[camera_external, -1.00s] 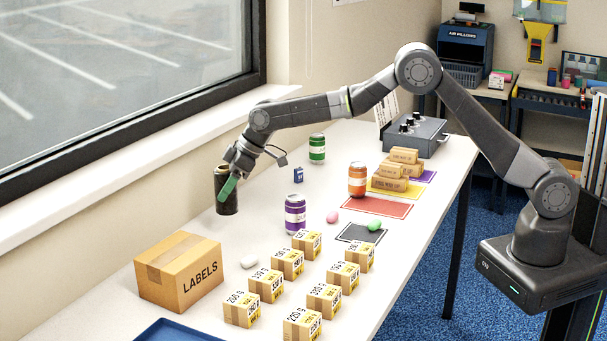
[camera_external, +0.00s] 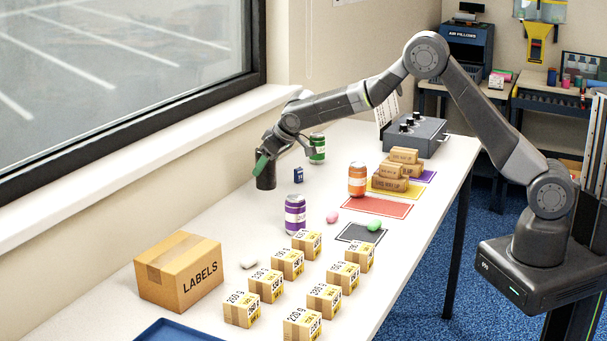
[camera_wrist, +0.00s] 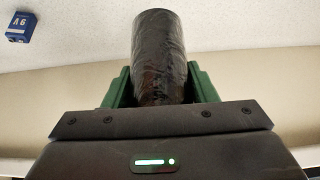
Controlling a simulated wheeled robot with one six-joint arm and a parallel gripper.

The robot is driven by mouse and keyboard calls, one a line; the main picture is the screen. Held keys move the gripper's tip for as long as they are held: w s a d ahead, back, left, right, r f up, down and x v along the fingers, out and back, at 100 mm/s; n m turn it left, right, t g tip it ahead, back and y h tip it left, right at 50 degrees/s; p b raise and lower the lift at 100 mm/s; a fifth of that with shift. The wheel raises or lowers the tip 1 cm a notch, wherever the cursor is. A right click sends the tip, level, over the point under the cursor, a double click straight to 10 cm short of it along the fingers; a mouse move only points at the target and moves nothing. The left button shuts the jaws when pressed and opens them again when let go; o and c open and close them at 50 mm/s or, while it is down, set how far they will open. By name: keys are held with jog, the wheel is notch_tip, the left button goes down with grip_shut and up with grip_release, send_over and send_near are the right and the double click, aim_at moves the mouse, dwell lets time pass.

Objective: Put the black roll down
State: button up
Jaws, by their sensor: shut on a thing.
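The black roll (camera_external: 266,180) is upright in my gripper (camera_external: 262,163), near the wall side of the white table (camera_external: 220,215). In the wrist view the black roll (camera_wrist: 161,55) shows as a dark, wrinkled cylinder between the green fingers of my gripper (camera_wrist: 162,88). The fingers are shut on it from both sides. Whether its bottom end touches the table or hangs just above it, I cannot tell.
A blue 9V battery (camera_external: 298,174) stands just right of the roll, with a green can (camera_external: 317,150) behind it. A purple can (camera_external: 295,214) and an orange can (camera_external: 357,180) stand nearer. A LABELS carton (camera_external: 180,272) and several small boxes fill the front.

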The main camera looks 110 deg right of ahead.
aim_at(265, 183)
jog(key=shift+f+p, duration=0.5)
jog(key=shift+f, duration=2.4)
jog(key=shift+f, duration=0.15)
jog(key=o, duration=1.1)
jog(key=shift+o, duration=0.2)
jog(key=shift+r, duration=0.3)
jog(key=b+v, duration=0.2)
jog(key=v, duration=0.9)
jog(key=shift+s+a+r, duration=0.15)
jog(key=shift+s+r, duration=0.05)
jog(key=shift+r, duration=0.1)
